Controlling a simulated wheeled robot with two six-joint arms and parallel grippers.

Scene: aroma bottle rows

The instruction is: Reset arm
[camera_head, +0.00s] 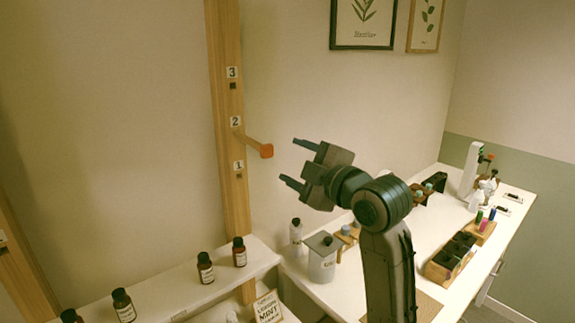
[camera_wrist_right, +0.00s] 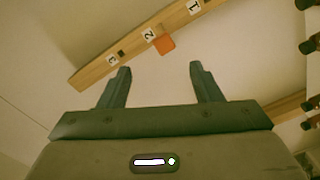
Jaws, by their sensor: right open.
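My right gripper (camera_head: 298,164) is raised in the middle of the head view, pointing left, with its two fingers apart and nothing between them. In the right wrist view the open fingers (camera_wrist_right: 162,82) also show empty. Beyond them is a wooden post (camera_wrist_right: 98,70) with number labels and an orange-tipped peg (camera_wrist_right: 166,44). In the head view the post (camera_head: 228,140) stands left of the gripper, with the peg (camera_head: 262,149) sticking out near label 2. The gripper is apart from both. My left gripper is not in view.
Several dark bottles (camera_head: 205,268) stand on a white shelf (camera_head: 165,292) at lower left. A white table (camera_head: 330,293) at right holds a canister (camera_head: 322,262), a wooden box (camera_head: 450,262) with dark compartments and a white device (camera_head: 470,168). A mint sign (camera_head: 268,308) stands below the shelf end.

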